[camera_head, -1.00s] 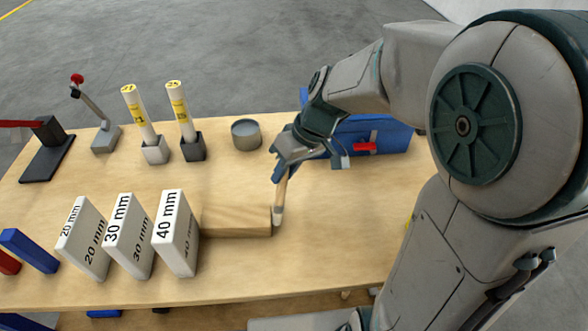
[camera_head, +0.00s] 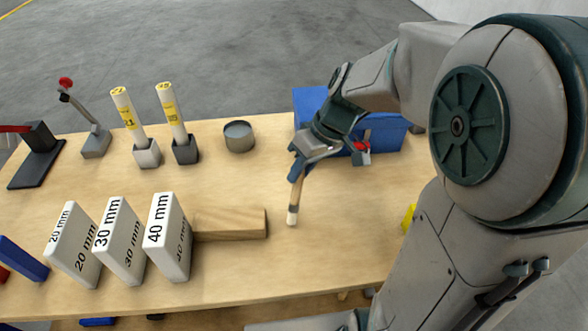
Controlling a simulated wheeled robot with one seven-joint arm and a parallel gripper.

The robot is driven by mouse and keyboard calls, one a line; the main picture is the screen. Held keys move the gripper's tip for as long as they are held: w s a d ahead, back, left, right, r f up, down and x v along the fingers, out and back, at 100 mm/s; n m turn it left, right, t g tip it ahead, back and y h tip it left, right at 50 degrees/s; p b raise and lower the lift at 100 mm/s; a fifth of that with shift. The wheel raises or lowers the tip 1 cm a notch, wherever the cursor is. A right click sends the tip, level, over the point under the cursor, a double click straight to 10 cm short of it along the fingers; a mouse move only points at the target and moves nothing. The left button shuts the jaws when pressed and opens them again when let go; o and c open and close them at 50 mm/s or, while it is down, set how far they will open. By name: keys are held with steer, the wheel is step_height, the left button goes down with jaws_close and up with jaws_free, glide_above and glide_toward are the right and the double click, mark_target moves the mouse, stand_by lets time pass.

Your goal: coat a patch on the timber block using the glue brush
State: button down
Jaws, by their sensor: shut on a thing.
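My gripper (camera_head: 299,173) is shut on the glue brush (camera_head: 295,198), a wooden-handled brush with a pale tip that points down. The brush is almost upright. Its tip is to the right of the timber block (camera_head: 230,223), with a gap between them in the picture. I cannot tell whether the tip touches the table. The timber block lies flat on the table, its left end partly hidden behind the white 40 mm block. No coated patch can be made out on it.
White blocks marked 20 mm (camera_head: 73,247), 30 mm (camera_head: 119,240) and 40 mm (camera_head: 167,238) stand left of the timber. A round grey tin (camera_head: 239,137) and two labelled tubes in holders stand behind. A blue box (camera_head: 383,138) is behind my gripper. The table's front right is clear.

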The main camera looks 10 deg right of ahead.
steer(key=d+b, duration=0.1)
steer(key=d, duration=0.8)
steer(key=shift+d+f, duration=0.15)
steer(key=shift+d, duration=0.25)
stand_by(0.4)
step_height(320, 180, up, 6)
steer(key=p, duration=0.3)
steer(key=shift+p, duration=0.4)
step_height(320, 180, up, 3)
steer(key=shift+r+p, duration=0.1)
steer(key=shift+p, duration=0.85)
stand_by(0.4)
